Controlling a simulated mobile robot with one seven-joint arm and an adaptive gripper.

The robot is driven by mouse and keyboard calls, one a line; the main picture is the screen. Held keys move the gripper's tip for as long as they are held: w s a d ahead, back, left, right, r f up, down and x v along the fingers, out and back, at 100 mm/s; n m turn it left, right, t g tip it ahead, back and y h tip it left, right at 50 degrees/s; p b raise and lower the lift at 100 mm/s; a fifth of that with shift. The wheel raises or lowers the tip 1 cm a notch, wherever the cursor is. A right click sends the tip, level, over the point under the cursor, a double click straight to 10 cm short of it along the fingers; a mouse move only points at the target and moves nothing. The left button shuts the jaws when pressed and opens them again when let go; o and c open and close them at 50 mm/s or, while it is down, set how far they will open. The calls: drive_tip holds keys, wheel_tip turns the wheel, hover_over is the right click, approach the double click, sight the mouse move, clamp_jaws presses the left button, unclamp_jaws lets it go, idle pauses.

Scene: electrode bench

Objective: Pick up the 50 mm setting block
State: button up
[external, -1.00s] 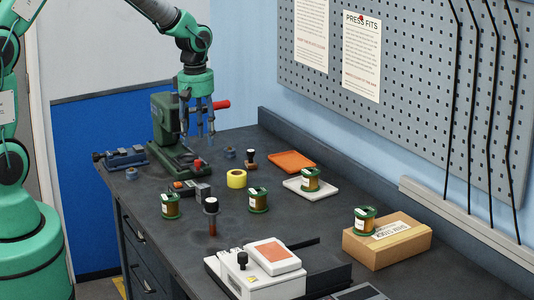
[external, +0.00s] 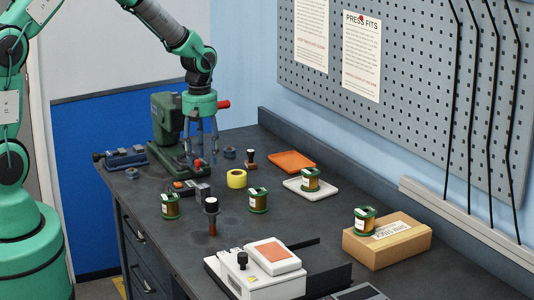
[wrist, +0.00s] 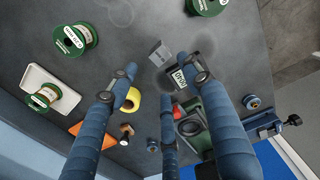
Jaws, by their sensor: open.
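A grey block (external: 203,193), apparently the setting block, stands on the dark bench. It also shows in the wrist view (wrist: 158,52), where no size marking is readable. My gripper (external: 201,158) hangs above the bench, behind the block in the external view, with its fingers pointing down. In the wrist view the blue fingers (wrist: 160,88) are spread apart with nothing between them. The block is not touched by them and lies just beyond their tips.
A small dark device with a lit label (wrist: 178,77) lies close beside the block. The green press (external: 165,125) rises behind my gripper.

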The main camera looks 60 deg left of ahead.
sight(204, 186)
drive_tip(key=shift+f, duration=3)
drive_tip(key=shift+f+b, duration=0.1)
drive_tip(key=shift+b, duration=0.2)
drive_tip(key=shift+f+b, duration=0.4)
drive_tip(key=shift+f, duration=2.1)
clamp_jaws()
